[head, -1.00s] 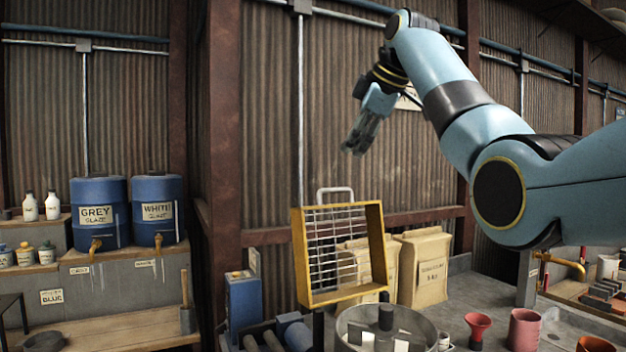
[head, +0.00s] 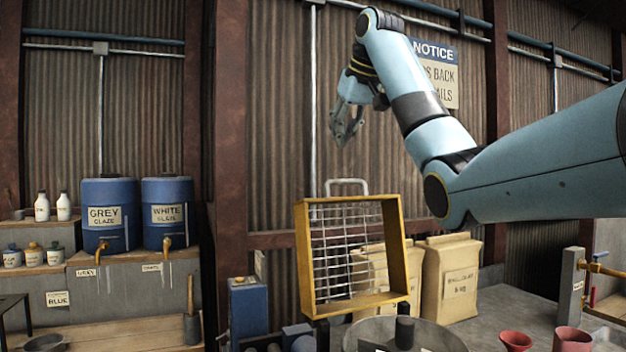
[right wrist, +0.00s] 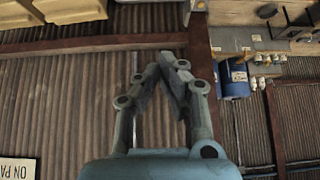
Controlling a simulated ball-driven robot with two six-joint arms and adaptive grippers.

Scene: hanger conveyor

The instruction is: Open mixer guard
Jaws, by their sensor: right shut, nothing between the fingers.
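The mixer guard (head: 403,255) is a yellow frame with a wire grid and a pale handle (head: 346,183) on its top edge. In the head view it stands tilted up behind the round metal mixer bowl (head: 449,338), which the lower picture edge cuts off. My right gripper (head: 343,143) is above the guard's handle, apart from it, pointing down. In the right wrist view my right gripper (right wrist: 168,62) has its fingertips together with nothing between them. My left gripper is not in view.
Paper sacks (head: 450,278) stand behind and right of the guard. A blue box (head: 248,308) stands to its left. Blue glaze barrels (head: 107,240) sit on a ledge at left. A red funnel (head: 515,340) stands right of the bowl.

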